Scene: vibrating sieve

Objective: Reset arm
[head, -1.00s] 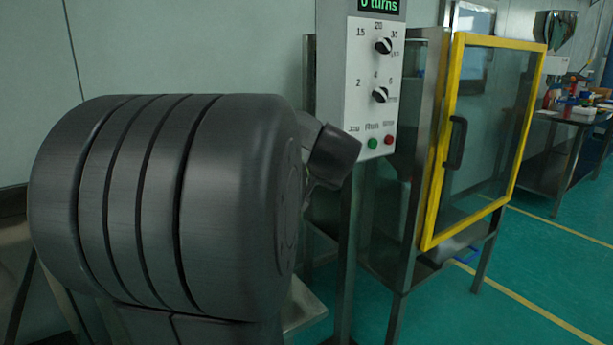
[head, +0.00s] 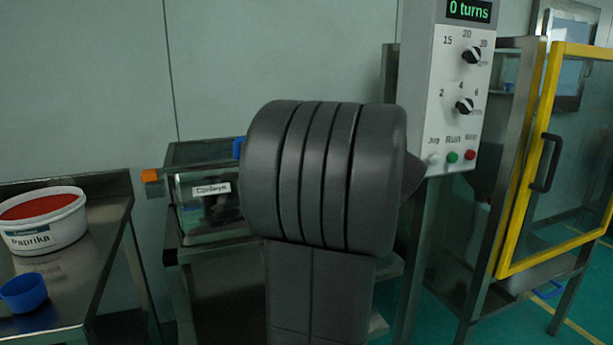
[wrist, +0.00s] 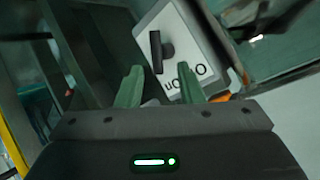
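My gripper (wrist: 160,84) shows in the wrist view, with its two green fingers spread apart and nothing seen between them but background. Behind the fingertips, a tilted white plate (wrist: 185,50) carries a dark handle and upside-down lettering that I cannot fully read. I cannot tell how far off it is. In the head view my large dark grey arm link stands in the middle and hides what is behind it. The gripper does not show there.
A control panel (head: 438,90) reading "0 turns" stands right of my arm, beside a yellow-framed glass door (head: 548,150). A paprika tub (head: 42,225) and blue cup (head: 22,292) rest on a steel table (head: 100,215) at left.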

